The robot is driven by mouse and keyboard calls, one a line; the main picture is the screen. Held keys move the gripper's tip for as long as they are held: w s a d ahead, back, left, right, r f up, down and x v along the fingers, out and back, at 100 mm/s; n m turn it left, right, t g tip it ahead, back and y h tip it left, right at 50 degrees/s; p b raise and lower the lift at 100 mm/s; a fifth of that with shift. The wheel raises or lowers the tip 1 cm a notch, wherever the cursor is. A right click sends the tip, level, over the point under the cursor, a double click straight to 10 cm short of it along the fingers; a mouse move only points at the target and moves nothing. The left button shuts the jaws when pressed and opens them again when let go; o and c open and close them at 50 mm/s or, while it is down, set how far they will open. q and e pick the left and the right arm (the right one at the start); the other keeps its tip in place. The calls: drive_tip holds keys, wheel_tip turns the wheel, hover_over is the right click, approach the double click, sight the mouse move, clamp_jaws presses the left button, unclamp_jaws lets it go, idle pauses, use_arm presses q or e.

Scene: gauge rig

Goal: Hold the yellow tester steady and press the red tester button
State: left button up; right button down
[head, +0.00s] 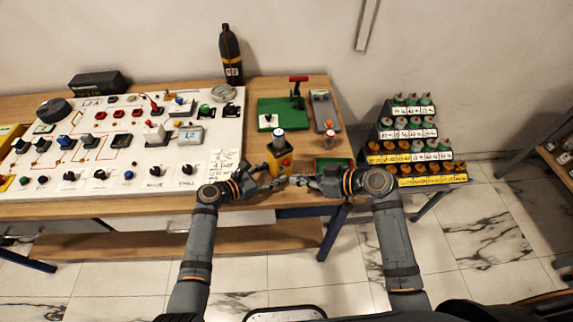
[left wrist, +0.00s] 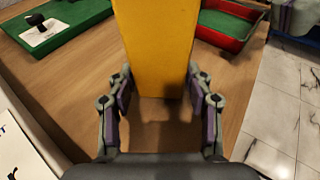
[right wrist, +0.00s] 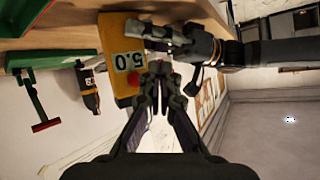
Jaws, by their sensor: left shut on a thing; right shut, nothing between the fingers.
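The yellow tester (head: 279,160) stands upright near the front edge of the wooden table. In the left wrist view its plain yellow side (left wrist: 155,45) rises between the two fingers of my left gripper (left wrist: 160,100), which is shut on it. The right wrist view shows the tester's face (right wrist: 112,40) with a "5.0" label and the red button (right wrist: 132,78). My right gripper (right wrist: 160,70) is shut and empty, its tips close to the button side. I cannot tell whether they touch the tester.
A white panel board (head: 120,145) with knobs fills the table's left. A green plate (head: 270,113) and a grey block (head: 325,112) lie behind the tester. A red-rimmed green tray (left wrist: 220,35) is close beside it. A stepped rack (head: 413,145) stands right of the table.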

drive_tip(key=shift+s+d, duration=0.3)
drive_tip(key=shift+s, duration=0.35)
drive_tip(key=shift+s+d, duration=0.25)
drive_tip(key=shift+s, duration=0.35)
use_arm(q)
drive_tip(key=o, duration=0.9)
drive_tip(key=shift+o, duration=0.2)
drive_tip(key=shift+a, duration=0.1)
